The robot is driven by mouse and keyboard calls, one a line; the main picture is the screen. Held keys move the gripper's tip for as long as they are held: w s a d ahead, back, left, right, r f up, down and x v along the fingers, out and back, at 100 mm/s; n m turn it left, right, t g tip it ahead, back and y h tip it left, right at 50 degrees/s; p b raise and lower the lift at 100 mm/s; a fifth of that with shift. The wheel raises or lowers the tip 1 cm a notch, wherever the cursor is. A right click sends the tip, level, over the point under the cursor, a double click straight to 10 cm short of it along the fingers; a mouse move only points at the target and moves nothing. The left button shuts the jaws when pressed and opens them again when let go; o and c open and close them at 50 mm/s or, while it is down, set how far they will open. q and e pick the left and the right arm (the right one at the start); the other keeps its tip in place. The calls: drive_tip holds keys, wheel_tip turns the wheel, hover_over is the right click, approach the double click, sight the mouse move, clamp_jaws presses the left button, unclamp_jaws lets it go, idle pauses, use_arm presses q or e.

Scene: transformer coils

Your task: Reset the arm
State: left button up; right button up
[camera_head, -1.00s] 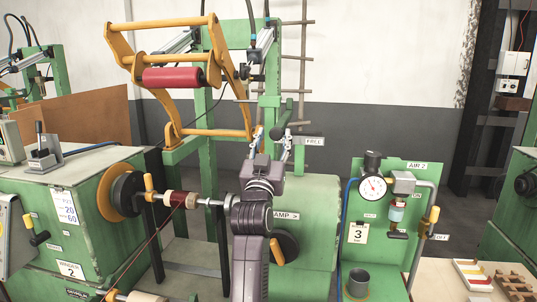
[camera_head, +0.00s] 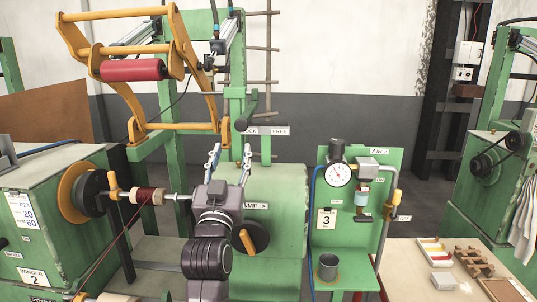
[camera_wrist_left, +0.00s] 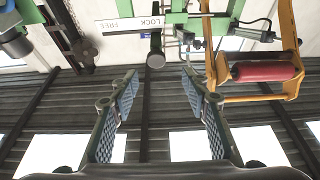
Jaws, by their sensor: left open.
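My left gripper (camera_head: 229,164) points upward in front of the green winding machine (camera_head: 275,210), and its two fingers stand apart with nothing between them. In the left wrist view the gripper (camera_wrist_left: 158,82) shows both blue-padded fingers wide apart and empty. A dark lever (camera_head: 247,115) is above the gripper beside the LOCK/FREE label (camera_head: 268,131). The lever's round end (camera_wrist_left: 156,58) is beyond the fingertips in the wrist view, apart from them. My right gripper is not in the frames.
A yellow frame with a red roller (camera_head: 132,70) stands at the upper left. A coil (camera_head: 148,196) sits on the spindle left of my wrist. An air panel with a gauge (camera_head: 338,175) and a grey cup (camera_head: 328,266) are to the right. A wooden table (camera_head: 415,280) holds small parts.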

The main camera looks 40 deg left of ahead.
use_arm(q)
drive_tip(key=s+d+f+m+g+h, duration=0.1)
drive_tip(key=d+f+m+g+h, duration=0.3)
drive_tip(key=f, duration=0.6)
drive_tip(key=s+d+f+h, duration=0.1)
drive_tip(key=d+f+h, duration=0.1)
drive_tip(key=d+f, duration=0.55)
drive_tip(key=s+d+f+m+g+h, duration=0.1)
drive_tip(key=d+f+m+g+h, duration=0.15)
drive_tip(key=f, duration=0.95)
drive_tip(key=s+d+f+m+g+h, duration=0.1)
drive_tip(key=s+d+f+g+h, duration=0.1)
drive_tip(key=s+d+f+g, duration=0.6)
drive_tip(key=s+d+f+m+g+h, duration=0.15)
drive_tip(key=s+d+f, duration=0.25)
drive_tip(key=s+f, duration=1.2)
drive_tip(key=f, duration=0.9)
drive_tip(key=s+f, duration=0.2)
drive_tip(key=f, duration=0.9)
drive_tip(key=s+a+f+g, duration=0.2)
drive_tip(key=s+a+f, duration=0.1)
drive_tip(key=s+f, duration=1.4)
